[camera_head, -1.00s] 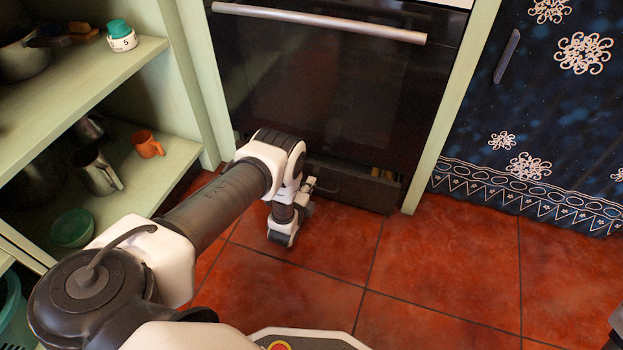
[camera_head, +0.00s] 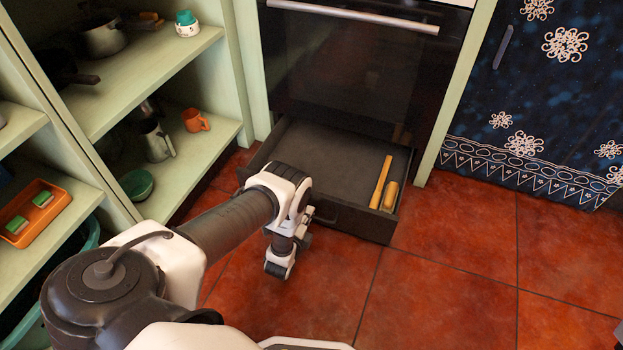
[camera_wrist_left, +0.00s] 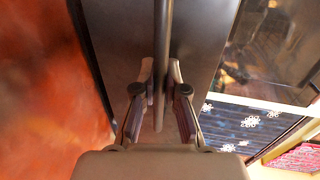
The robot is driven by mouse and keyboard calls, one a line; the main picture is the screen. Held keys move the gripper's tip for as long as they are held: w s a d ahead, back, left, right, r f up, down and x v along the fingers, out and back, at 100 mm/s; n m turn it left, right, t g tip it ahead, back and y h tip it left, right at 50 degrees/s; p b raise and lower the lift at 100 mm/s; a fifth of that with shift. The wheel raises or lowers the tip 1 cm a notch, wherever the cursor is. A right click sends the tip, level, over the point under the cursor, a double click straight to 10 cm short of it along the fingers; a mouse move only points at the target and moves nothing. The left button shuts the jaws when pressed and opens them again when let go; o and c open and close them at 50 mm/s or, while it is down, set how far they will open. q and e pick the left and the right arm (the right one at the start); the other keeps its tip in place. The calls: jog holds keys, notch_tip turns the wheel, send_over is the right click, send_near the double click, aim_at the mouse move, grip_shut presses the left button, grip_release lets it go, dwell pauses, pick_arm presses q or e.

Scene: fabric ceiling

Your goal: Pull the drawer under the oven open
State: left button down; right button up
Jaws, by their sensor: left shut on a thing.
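The dark drawer (camera_head: 345,220) under the oven (camera_head: 350,70) stands well out from the cabinet, and its grey floor shows. A rolling pin (camera_head: 380,182) and a second, shorter wooden thing (camera_head: 390,195) lie at its right side. My left gripper (camera_head: 308,214) is at the drawer's front, partly hidden by my own wrist. In the left wrist view my left gripper (camera_wrist_left: 161,88) has its fingers on both sides of the bar handle (camera_wrist_left: 162,40), shut on it. The drawer front (camera_wrist_left: 120,45) is behind the handle.
Open green shelves (camera_head: 165,70) with pots, cups and a jug stand at the left. A blue patterned cabinet (camera_head: 560,110) stands at the right. The red tiled floor (camera_head: 450,270) in front of the drawer is clear.

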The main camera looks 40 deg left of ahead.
pick_arm(q)
jog(key=shift+f+p+v, duration=0.2)
jog(key=shift+p+v, duration=0.05)
jog(key=shift+v, duration=0.7)
jog(key=shift+f+p+v, duration=0.2)
jog(key=shift+p+v, duration=0.05)
jog(key=shift+v, duration=0.7)
pick_arm(e)
jog(key=shift+s+d+r, duration=0.1)
jog(key=shift+s+r, duration=0.3)
jog(key=shift+r, duration=0.4)
pick_arm(q)
jog(key=shift+s, duration=0.1)
jog(key=c, duration=1.2)
grip_release()
jog(key=shift+s, duration=0.1)
jog(key=v, duration=1.1)
jog(key=shift+s, duration=0.35)
jog(key=shift+d, duration=0.15)
